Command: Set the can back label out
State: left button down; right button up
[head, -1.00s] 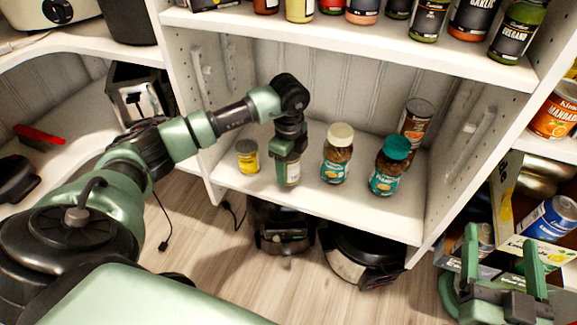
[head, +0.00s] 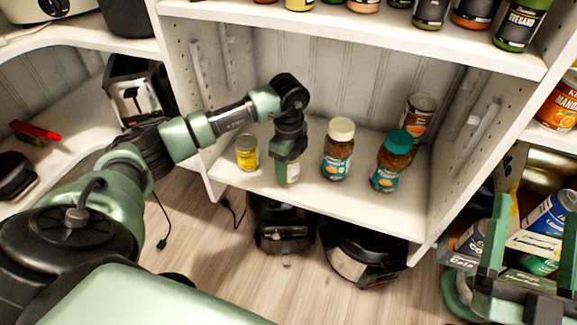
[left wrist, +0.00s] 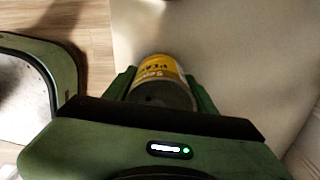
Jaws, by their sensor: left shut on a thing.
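The can (left wrist: 160,72) shows between my left gripper's fingers in the left wrist view, with part of a yellow and white printed label facing the camera. My left gripper (head: 288,160) is shut on it, low over the middle shelf board (head: 315,192). In the head view only a pale strip of the can (head: 293,173) shows beside the fingers. I cannot tell whether its base touches the board. My right gripper (head: 530,245) is open at the lower right, in front of a box of cans, with nothing visible between its fingers.
A jar with a cream lid (head: 338,148), a teal-lidded jar (head: 391,160) and a tall can (head: 418,115) stand to the right. Dark appliances (head: 282,225) sit on the floor below.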

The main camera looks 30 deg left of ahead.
pick_arm(q)
jog(key=shift+f, duration=0.35)
pick_arm(e)
jog(key=shift+s+r+t, duration=0.2)
jog(key=shift+t, duration=0.1)
pick_arm(q)
jog(key=shift+c, duration=2.1)
grip_release()
pick_arm(e)
jog(key=shift+r, duration=0.1)
pick_arm(q)
jog(key=shift+r, duration=0.15)
notch_tip(320, 180, up, 3)
jog(key=shift+r+p, duration=0.1)
jog(key=shift+p, duration=0.5)
notch_tip(320, 180, up, 4)
jog(key=shift+r+p, duration=0.1)
jog(key=shift+p, duration=0.5)
pick_arm(e)
notch_tip(320, 180, down, 11)
jog(key=w+g+h, duration=0.2)
jog(key=g, duration=0.4)
jog(key=shift+w+d+g, duration=0.2)
jog(key=shift+d+g, duration=0.1)
jog(key=shift+d, duration=0.15)
